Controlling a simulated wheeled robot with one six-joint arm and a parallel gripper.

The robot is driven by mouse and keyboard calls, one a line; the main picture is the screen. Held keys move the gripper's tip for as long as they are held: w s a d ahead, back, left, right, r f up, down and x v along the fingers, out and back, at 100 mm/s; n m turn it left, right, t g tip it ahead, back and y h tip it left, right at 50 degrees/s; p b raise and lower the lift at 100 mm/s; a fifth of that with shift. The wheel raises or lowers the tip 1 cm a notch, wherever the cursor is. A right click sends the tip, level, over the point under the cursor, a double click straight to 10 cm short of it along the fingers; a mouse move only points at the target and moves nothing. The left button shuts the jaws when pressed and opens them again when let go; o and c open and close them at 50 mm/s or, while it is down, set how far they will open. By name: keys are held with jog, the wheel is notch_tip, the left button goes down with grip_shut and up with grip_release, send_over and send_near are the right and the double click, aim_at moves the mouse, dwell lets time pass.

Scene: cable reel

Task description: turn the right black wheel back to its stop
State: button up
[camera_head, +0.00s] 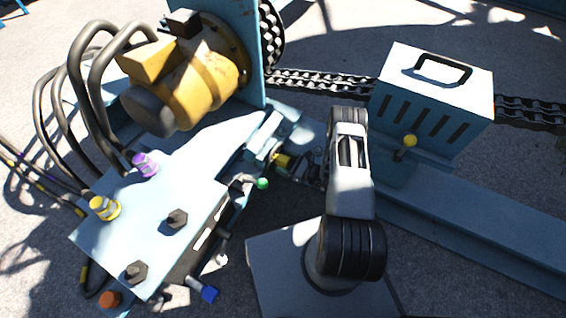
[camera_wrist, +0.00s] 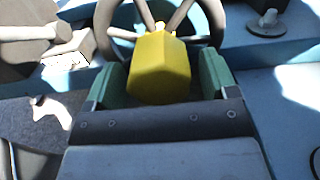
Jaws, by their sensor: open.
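A spoked, dark-rimmed wheel (camera_wrist: 181,15) shows at the top of the wrist view, cut off by its edge. A yellow six-sided block (camera_wrist: 158,68) stands in front of it, between my jaws; I cannot tell whether it is part of the wheel. My gripper (camera_wrist: 162,78) is open, with a green pad on either side of the block and small gaps visible. In the head view my gripper (camera_head: 288,163) is low beside the blue machine's right side, small and partly shadowed. The wheel cannot be made out clearly there, nor its stop.
A blue plate (camera_head: 150,210) with dark bolts lies left of my arm. A lever with a green knob (camera_head: 262,183) is close to my gripper; a blue knob (camera_head: 209,294) is lower. A yellow motor (camera_head: 200,85) stands behind. A slotted box (camera_head: 432,100) and chain (camera_head: 325,80) lie right.

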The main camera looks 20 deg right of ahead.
jog(key=shift+w+a, duration=0.5)
jog(key=c, duration=1.2)
jog(key=shift+d, duration=0.1)
